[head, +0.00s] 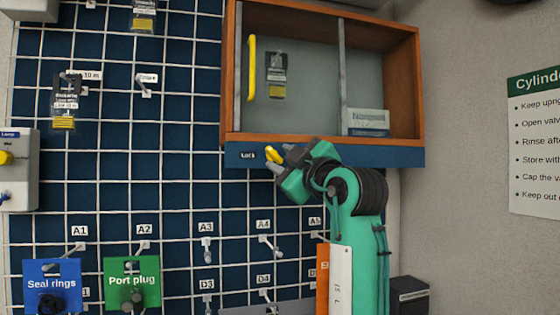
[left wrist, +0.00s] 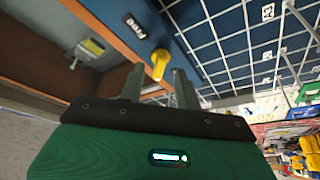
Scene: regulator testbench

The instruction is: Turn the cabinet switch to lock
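The yellow switch knob (head: 271,153) sits on the blue strip (head: 400,157) under the wooden cabinet (head: 420,85), tilted in the head view. A "Lock" label (head: 248,155) is to its left. My left gripper (head: 277,164) is right at the knob. In the left wrist view its fingers (left wrist: 159,80) are apart, with the knob between or just beyond the tips; I cannot tell whether they touch it. My right gripper is not in view.
The cabinet has a yellow vertical handle (head: 252,68) at its left. A blue grid wall (head: 185,120) with hooks and hanging packets lies to the left. A sign (head: 535,140) is on the right wall.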

